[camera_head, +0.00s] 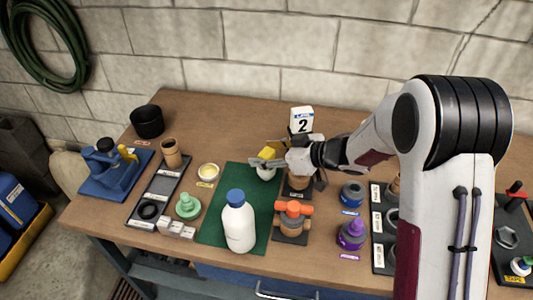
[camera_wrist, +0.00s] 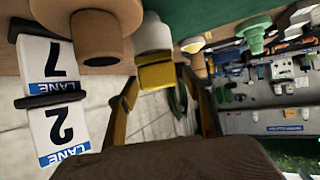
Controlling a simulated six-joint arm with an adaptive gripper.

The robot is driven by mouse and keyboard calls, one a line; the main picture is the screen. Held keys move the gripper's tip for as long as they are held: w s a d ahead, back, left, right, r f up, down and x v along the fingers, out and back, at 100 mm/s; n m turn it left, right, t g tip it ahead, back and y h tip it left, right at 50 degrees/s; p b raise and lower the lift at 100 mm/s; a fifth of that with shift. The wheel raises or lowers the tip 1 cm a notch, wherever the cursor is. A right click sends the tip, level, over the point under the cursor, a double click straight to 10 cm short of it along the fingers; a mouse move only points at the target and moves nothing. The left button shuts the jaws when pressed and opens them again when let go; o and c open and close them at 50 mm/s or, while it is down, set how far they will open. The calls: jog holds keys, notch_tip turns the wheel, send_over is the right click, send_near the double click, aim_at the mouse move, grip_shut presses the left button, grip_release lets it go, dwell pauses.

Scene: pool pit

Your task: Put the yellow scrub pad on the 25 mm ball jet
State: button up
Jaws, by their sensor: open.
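The yellow scrub pad (camera_head: 268,152) sits on top of a small white rounded fitting (camera_head: 265,173), which stands on the green mat (camera_head: 213,215) near its back right corner. In the wrist view the picture is upside down, and the pad (camera_wrist: 157,74) shows against the end of the white fitting (camera_wrist: 152,36). I cannot read a size on this fitting, so I cannot tell if it is the 25 mm ball jet. My gripper (camera_head: 271,153) is open, coming from the right. Its fingers (camera_wrist: 163,98) are on either side of the pad, with a visible gap at the right finger.
A white bottle (camera_head: 239,228) stands at the mat's front. An orange-handled valve (camera_head: 293,218) and a lane 2 marker (camera_head: 302,120) stand close to my gripper.

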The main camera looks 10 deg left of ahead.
jog(key=v, duration=1.2)
dwell(0.7)
